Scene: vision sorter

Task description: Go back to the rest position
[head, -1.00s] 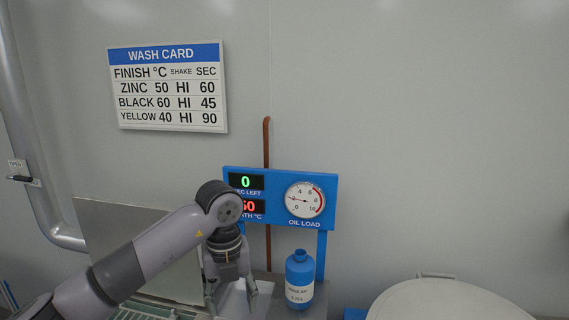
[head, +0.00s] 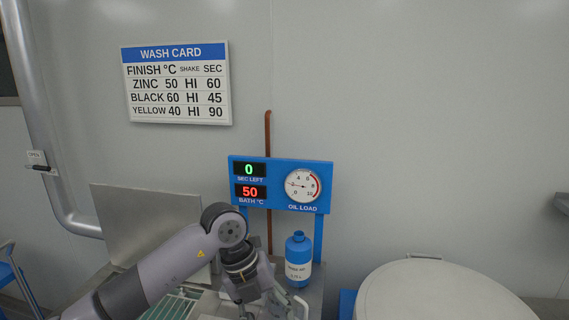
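My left arm comes in from the lower left, and its gripper (head: 275,309) hangs low at the bottom edge, in front of the wash station. Its fingers are partly cut off by the frame, and a gap seems to show between them with nothing visible in it. My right gripper is not in view.
A blue panel (head: 313,209) reads 0 sec left and bath 50 °C, with an oil load dial. A blue bottle (head: 299,252) stands close right of the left gripper. A raised metal lid (head: 125,220), a round pale lid (head: 430,290) and a wash card (head: 178,84) are around.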

